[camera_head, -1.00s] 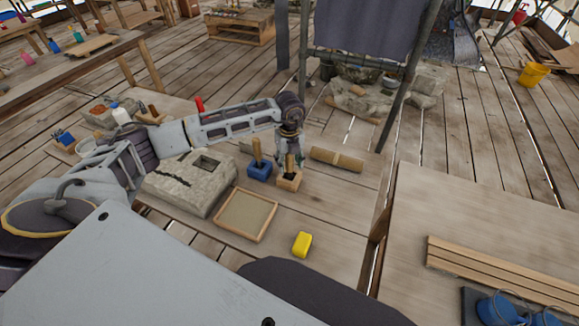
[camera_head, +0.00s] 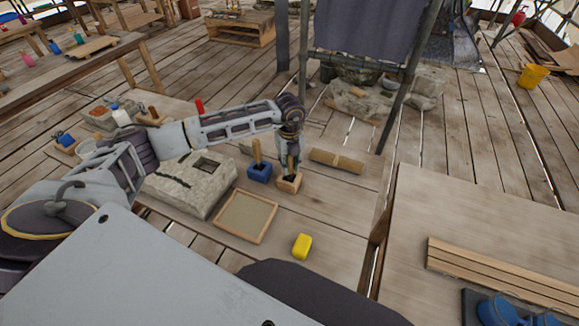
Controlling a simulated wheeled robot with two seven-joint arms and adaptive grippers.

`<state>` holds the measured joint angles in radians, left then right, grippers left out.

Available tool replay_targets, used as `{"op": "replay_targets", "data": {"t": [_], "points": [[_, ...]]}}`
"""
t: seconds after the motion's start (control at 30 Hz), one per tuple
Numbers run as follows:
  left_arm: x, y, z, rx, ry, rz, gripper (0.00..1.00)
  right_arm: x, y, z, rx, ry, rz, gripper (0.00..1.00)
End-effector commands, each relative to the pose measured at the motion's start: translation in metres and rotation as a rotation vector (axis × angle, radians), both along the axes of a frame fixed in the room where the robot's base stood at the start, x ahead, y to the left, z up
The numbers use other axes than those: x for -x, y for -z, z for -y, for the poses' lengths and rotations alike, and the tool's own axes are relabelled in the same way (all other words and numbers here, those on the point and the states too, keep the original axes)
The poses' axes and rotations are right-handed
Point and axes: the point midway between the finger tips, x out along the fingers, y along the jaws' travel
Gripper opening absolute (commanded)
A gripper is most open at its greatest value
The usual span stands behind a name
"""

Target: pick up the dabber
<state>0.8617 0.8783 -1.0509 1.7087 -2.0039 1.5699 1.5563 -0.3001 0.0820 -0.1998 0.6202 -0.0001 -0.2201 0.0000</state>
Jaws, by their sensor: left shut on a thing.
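My left gripper (camera_head: 290,172) points down over a small wooden holder (camera_head: 289,186) on the plank surface. It is shut on the upright handle of the tool in this holder, which I take to be the dabber. The fingers hide most of the handle, and a dark part shows low in the holder's opening. The tool still appears to stand in the holder. Just left of it is a blue holder (camera_head: 259,174) with an upright wooden handle (camera_head: 257,152). My right gripper is not in view.
A pale stone block (camera_head: 190,185) with a square hole lies to the left. A shallow wood-framed tray (camera_head: 245,217) and a yellow block (camera_head: 302,246) are nearer. A wooden roll-like piece (camera_head: 337,160) lies to the right. Bare planks separate them.

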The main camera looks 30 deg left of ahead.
Motion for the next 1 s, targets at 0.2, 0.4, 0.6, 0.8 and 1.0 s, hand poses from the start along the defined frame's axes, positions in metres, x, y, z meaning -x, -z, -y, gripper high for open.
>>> {"op": "replay_targets", "data": {"t": [0.2, 0.4, 0.6, 0.8, 1.0], "points": [[0.0, -0.008, 0.0, 0.001, 0.0, 0.001, 0.0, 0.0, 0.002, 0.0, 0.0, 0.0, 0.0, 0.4], [-0.001, -0.029, 0.0, 0.0, 0.0, 0.004, 0.0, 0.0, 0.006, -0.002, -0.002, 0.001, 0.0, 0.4], [-0.001, -0.058, 0.0, 0.001, 0.0, 0.004, 0.0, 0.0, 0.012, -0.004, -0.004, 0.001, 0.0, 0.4], [-0.001, -0.085, 0.0, 0.0, 0.0, 0.003, 0.0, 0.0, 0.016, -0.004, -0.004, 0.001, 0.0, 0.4], [0.0, -0.099, 0.0, 0.0, 0.0, 0.001, 0.0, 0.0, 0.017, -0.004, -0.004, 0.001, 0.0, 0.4]]}}
